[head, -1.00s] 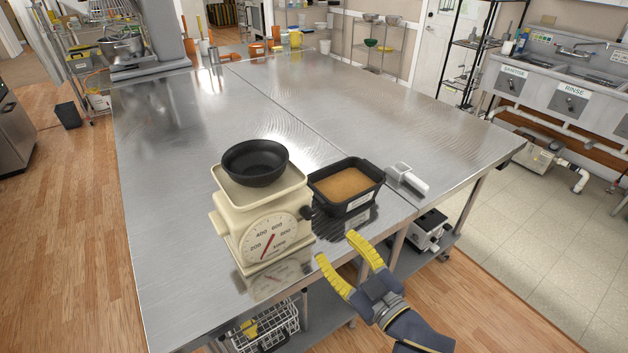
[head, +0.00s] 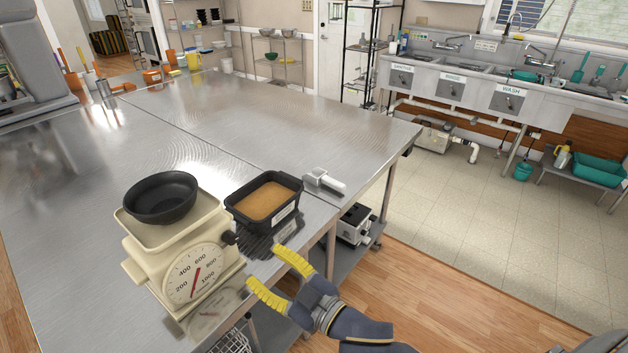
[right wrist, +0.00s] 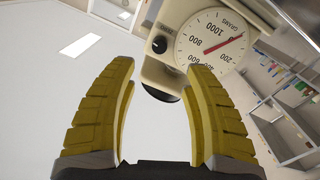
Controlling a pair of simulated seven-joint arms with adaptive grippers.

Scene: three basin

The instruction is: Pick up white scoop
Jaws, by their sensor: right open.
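The white scoop (head: 323,181) lies on the steel table near its right edge, just right of the black bin of brown powder. My right gripper (head: 266,273) is open and empty at the table's front edge, nearer than the bin and the scoop and apart from both. In the right wrist view its two yellow fingers (right wrist: 160,95) are spread, with nothing between them and the scale beyond. The scoop does not show in the right wrist view. My left gripper is not in view.
A cream scale (head: 185,250) with a black bowl (head: 160,198) on top stands left of the black bin (head: 284,221). The steel table (head: 230,120) is clear behind them. Sinks (head: 450,85) line the wall at the right.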

